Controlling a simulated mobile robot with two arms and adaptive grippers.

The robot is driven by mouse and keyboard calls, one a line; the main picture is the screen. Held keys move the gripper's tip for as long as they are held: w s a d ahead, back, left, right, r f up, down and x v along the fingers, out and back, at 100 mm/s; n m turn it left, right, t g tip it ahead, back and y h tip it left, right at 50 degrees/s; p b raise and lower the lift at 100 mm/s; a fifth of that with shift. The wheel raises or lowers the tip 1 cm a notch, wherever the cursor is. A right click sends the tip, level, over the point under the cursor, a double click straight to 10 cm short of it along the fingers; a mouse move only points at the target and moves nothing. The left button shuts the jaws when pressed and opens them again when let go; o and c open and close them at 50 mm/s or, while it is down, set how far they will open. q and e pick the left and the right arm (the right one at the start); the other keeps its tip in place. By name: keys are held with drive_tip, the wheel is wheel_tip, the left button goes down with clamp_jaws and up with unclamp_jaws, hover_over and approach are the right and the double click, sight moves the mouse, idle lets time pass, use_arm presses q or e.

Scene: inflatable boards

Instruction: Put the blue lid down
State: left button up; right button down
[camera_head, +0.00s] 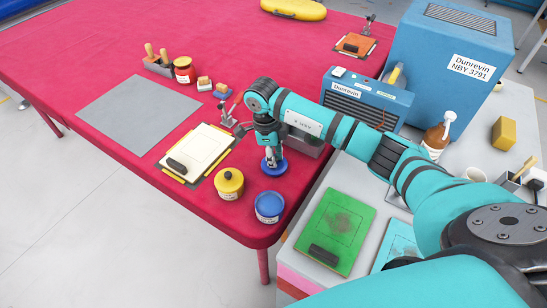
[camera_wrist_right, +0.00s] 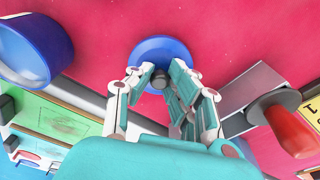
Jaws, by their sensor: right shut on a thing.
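The blue lid (camera_head: 274,168) is a round disc with a dark knob, at the red table's right part. My right gripper (camera_head: 270,152) points down over it. In the right wrist view the fingers (camera_wrist_right: 160,80) are shut on the knob of the lid (camera_wrist_right: 160,50). The lid is at or very close to the table top; I cannot tell whether it touches. The blue pot (camera_head: 269,208) stands just in front of it, near the table corner, and also shows in the wrist view (camera_wrist_right: 35,45). My left gripper is not in view.
A yellow pot (camera_head: 229,184) with its lid on stands left of the blue pot. A clipboard (camera_head: 198,151) and a small metal stand (camera_head: 229,117) lie further left.

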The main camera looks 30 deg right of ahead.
drive_tip(key=shift+f, duration=0.65)
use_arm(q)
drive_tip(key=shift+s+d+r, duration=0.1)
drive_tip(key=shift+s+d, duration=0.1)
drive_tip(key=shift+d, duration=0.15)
use_arm(e)
drive_tip(key=shift+f, duration=0.15)
drive_tip(key=c, duration=1.6)
unclamp_jaws()
drive_tip(key=o, duration=0.4)
drive_tip(key=shift+c, duration=0.2)
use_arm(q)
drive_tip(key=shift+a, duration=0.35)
